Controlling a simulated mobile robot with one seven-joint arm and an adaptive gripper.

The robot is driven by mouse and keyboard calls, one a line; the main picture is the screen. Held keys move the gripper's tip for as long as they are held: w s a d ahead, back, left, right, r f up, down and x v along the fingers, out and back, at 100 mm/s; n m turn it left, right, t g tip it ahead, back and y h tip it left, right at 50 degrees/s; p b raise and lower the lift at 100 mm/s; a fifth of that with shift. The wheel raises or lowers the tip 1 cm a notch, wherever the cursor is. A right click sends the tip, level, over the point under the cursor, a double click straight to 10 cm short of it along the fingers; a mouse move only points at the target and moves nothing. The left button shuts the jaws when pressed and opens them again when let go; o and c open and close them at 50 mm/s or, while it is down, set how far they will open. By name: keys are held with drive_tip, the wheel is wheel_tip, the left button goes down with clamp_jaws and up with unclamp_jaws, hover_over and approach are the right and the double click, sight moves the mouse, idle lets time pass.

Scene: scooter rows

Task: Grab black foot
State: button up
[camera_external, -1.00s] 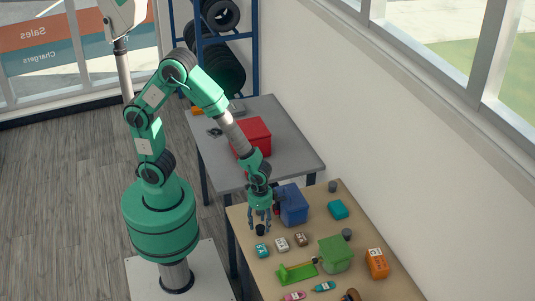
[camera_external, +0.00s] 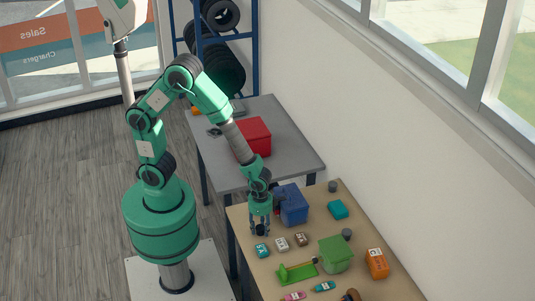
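The black foot (camera_external: 260,231) is a small dark round piece on the wooden table, near its left edge. My gripper (camera_external: 260,226) points down right over it, with its fingers apart, one on either side of the foot. Whether the fingers touch the foot is too small to tell. The fingers partly hide it.
Teal, white and brown blocks (camera_external: 281,244) lie close to the right and front of my gripper. A blue bin (camera_external: 293,205) stands just behind it to the right. A green box (camera_external: 335,254) and orange block (camera_external: 376,263) are farther right.

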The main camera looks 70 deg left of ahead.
sight(260, 227)
drive_tip(key=c, duration=0.7)
drive_tip(key=shift+r, duration=0.1)
drive_tip(key=shift+r, duration=0.45)
wheel_tip(260, 227, up, 3)
drive_tip(key=shift+s+a+f+p, duration=0.1)
drive_tip(key=shift+s+p, duration=0.05)
drive_tip(key=shift+p, duration=0.6)
drive_tip(key=s+a, duration=0.2)
drive_tip(key=s, duration=0.2)
drive_tip(key=s+a+p, duration=0.1)
drive_tip(key=s+a, duration=0.2)
drive_tip(key=s, duration=0.1)
drive_tip(key=s+a+r+p, duration=0.1)
drive_tip(key=s+a, duration=0.2)
drive_tip(key=s, duration=0.2)
drive_tip(key=shift+s+a, duration=0.1)
drive_tip(key=shift+a, duration=0.15)
